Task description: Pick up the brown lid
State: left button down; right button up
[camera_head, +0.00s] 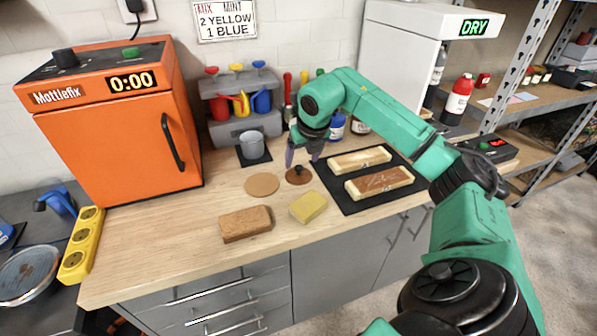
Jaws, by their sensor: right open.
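The brown lid (299,175) is a small dark brown disc with a knob, lying on the wooden counter in the middle of the view. My right gripper (303,161) is open, pointing down, with its fingers just above and around the lid's knob height. I cannot tell whether the fingers touch the lid. Nothing is held between the fingers. My left gripper does not show.
A round cork mat (262,185), a brown block (245,224) and a yellow sponge (308,207) lie close by. A black mat (352,206) bears two blocks at right. A grey cup (252,145) stands behind. An orange machine (120,130) stands left.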

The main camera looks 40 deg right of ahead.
aim_at(300, 170)
jog(key=p+x, duration=0.1)
jog(key=x, duration=0.4)
jog(key=shift+w+d+f+p, duration=0.1)
jog(key=shift+f+p, duration=0.15)
jog(key=shift+p, duration=0.05)
jog(key=shift+w+d+f, duration=0.1)
jog(key=shift+f, duration=0.2)
jog(key=c, duration=1.1)
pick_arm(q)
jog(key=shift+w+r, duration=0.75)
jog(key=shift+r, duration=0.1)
pick_arm(e)
grip_shut()
